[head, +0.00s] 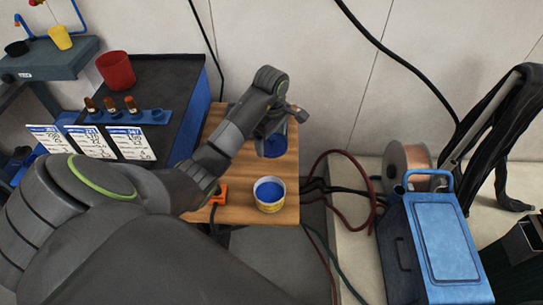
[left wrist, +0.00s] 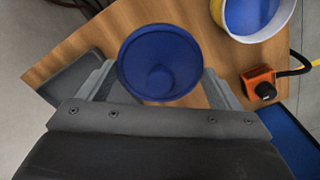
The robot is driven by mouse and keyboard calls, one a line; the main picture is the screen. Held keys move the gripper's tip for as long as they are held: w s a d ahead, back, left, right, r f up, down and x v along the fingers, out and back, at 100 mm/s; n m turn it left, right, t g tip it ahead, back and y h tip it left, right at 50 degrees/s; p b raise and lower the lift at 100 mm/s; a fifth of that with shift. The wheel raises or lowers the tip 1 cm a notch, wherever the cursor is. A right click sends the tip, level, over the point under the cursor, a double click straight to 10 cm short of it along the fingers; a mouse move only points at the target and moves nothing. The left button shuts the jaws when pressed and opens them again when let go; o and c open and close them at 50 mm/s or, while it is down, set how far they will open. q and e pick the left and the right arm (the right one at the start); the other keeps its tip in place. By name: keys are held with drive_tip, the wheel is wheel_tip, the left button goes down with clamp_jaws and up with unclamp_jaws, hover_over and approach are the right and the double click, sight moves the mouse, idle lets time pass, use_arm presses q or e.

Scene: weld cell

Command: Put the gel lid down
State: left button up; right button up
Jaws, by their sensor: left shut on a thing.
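My left gripper (head: 273,130) is shut on the round blue gel lid (head: 276,147), over the back part of the wooden table (head: 232,208). In the left wrist view the lid (left wrist: 160,58) sits between the two grey fingers, its hollow round face toward the camera. I cannot tell whether the lid touches the table. The gel tub (head: 268,206), pale with a yellow band, stands open with blue gel inside, nearer the table's front and apart from the lid. It also shows at the top right of the left wrist view (left wrist: 264,36). My right gripper is not in view.
An orange box with a black knob (left wrist: 262,86) sits at the table's edge beside the tub. A dark grey flat piece (left wrist: 75,78) lies on the table. A dark bench with a red cup (head: 116,71) stands left; a blue case (head: 440,245) and cables are right.

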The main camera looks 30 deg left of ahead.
use_arm(q)
drive_tip(key=b, duration=0.5)
hover_over(271, 164)
wheel_tip(271, 164, down, 6)
drive_tip(key=shift+f, duration=0.1)
drive_tip(key=shift+f+b, duration=0.3)
drive_tip(key=shift+f, duration=0.05)
drive_tip(key=shift+f+p, duration=0.3)
drive_tip(key=shift+f, duration=0.6)
drive_tip(key=shift+f+b, duration=0.2)
drive_tip(key=shift+b, duration=0.1)
drive_tip(key=o, duration=0.8)
drive_tip(key=shift+r+p, duration=0.25)
drive_tip(key=shift+p, duration=0.05)
